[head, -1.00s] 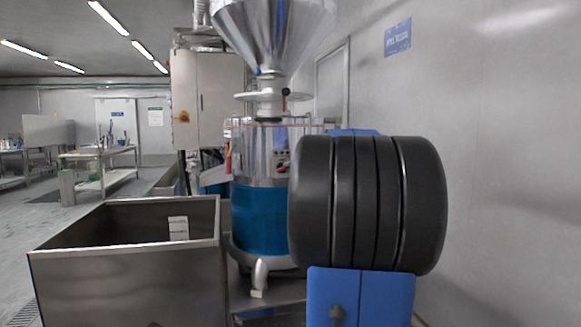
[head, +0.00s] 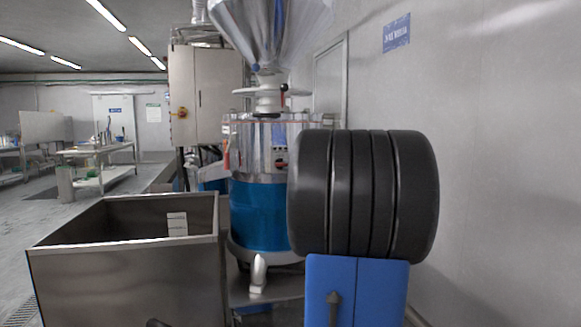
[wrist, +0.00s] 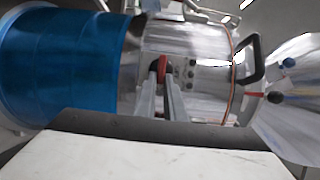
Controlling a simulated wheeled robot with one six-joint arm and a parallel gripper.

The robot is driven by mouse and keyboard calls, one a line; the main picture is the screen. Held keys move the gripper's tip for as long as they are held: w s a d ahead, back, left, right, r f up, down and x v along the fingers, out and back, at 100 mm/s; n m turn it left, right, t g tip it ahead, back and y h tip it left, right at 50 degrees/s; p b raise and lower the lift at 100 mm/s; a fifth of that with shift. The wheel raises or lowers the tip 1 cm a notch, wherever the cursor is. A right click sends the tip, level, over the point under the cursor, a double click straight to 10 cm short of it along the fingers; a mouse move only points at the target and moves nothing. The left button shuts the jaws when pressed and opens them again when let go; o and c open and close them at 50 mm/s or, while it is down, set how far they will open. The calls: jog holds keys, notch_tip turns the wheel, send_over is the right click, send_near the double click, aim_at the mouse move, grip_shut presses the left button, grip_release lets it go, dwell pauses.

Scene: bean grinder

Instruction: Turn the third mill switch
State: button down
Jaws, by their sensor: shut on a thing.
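The mill is a steel drum (head: 258,135) with a blue lower part (head: 258,215) and a funnel on top. In the wrist view the mill lies on its side, with its blue part (wrist: 65,65) at the left. A red switch (wrist: 161,66) sits on its steel panel beside several small dark buttons (wrist: 191,70). My gripper (wrist: 162,78) reaches the panel, its two thin fingers shut on the red switch. The switch's exact angle is hard to read. In the head view a small red and dark control (head: 281,163) shows on the panel; my arm hides the gripper.
An open steel bin (head: 125,270) stands at the left front, close to the mill. A grey cabinet (head: 198,100) with a red-yellow switch stands behind. A plain wall (head: 500,170) is close on the right. Tables (head: 98,158) stand far left.

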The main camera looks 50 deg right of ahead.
jog(key=c, duration=1.8)
grip_release()
jog(key=shift+w, duration=0.1)
jog(key=shift+c, duration=0.2)
jog(key=s+a, duration=0.3)
jog(key=s, duration=1.4)
jog(key=shift+s+f, duration=0.1)
